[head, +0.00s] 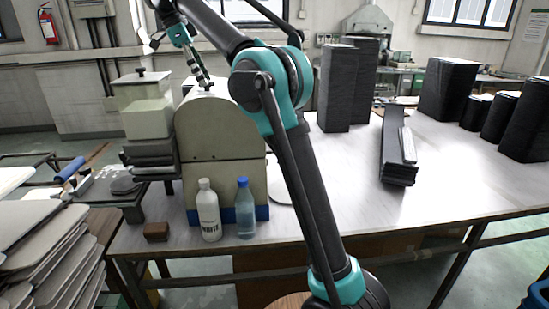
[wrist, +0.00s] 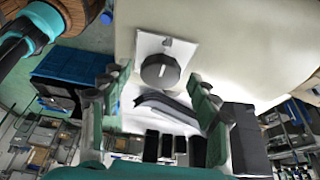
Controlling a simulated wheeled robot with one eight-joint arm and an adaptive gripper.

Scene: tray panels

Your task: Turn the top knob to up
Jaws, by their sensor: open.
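The top knob (wrist: 160,71) is dark and round and sits on a small white plate (wrist: 180,48) on the beige machine's surface in the wrist view. A small dark mark shows on the plate near the knob. Which way the knob points I cannot tell clearly. My gripper (wrist: 156,80) is open, with one finger on each side of the knob in the picture; contact is not clear. In the head view my gripper (head: 203,80) hangs tilted over the top of the beige machine (head: 218,130), and the knob cannot be made out there.
A white bottle (head: 208,212) and a blue-capped clear bottle (head: 245,210) stand before the machine, with a small brown block (head: 156,232) to their left. A clear container (head: 146,105) stands left of it. Black wrapped blocks (head: 337,88) stand further right. The table's right front is clear.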

